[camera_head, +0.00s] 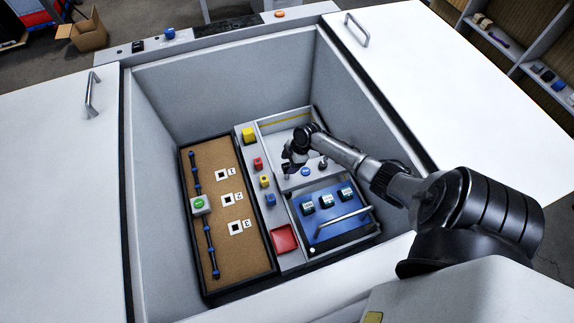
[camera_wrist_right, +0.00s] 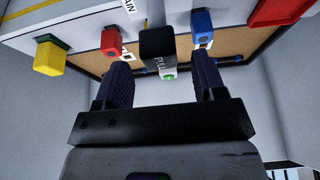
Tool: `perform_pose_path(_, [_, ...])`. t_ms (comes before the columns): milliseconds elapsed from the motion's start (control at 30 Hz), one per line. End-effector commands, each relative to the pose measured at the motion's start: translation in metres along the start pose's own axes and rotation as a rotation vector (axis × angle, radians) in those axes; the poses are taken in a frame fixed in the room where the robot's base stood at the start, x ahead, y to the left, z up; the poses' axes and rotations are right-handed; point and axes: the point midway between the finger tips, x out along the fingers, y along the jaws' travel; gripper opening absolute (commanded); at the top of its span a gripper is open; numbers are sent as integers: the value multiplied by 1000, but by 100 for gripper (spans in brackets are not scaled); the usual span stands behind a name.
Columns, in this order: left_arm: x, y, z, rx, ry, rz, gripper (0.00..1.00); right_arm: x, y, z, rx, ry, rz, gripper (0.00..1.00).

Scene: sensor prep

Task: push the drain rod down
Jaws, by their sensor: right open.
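My right gripper (camera_head: 289,163) is over the white panel inside the sunken bay in the head view. In the right wrist view my right gripper (camera_wrist_right: 160,62) has its two dark fingers apart. A black upright piece (camera_wrist_right: 157,43), which looks like the drain rod's top, shows in the gap between them. I cannot tell whether a finger touches it. A label ending in "AIN" (camera_wrist_right: 129,6) is on the white surface beside it. In the head view the gripper covers this spot, and the rod cannot be made out clearly. My left gripper is not in view.
A divider carries a large yellow block (camera_head: 249,134), a red block (camera_head: 258,162), a blue block (camera_head: 270,199) and a red square tray (camera_head: 284,239). A blue panel with a bar handle (camera_head: 342,222) is in front. A cork board (camera_head: 250,262) is at left. Bay walls surround everything.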

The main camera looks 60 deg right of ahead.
Motion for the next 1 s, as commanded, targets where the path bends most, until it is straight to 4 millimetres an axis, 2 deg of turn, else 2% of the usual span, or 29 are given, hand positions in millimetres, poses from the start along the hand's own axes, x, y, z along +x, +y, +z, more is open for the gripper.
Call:
perform_pose_path(33, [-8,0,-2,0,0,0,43,-16,0,0,-1,-3,2,64])
perform_pose_path(200, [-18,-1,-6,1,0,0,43,-50,0,0,-1,-2,2,64])
perform_pose_path(500, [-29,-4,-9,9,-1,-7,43,-92,0,0,1,-2,1,64])
perform_pose_path(700, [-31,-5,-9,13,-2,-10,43,-103,0,1,0,-1,0,64])
perform_pose_path(1000, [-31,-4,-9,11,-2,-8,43,-105,0,1,1,-1,0,64])
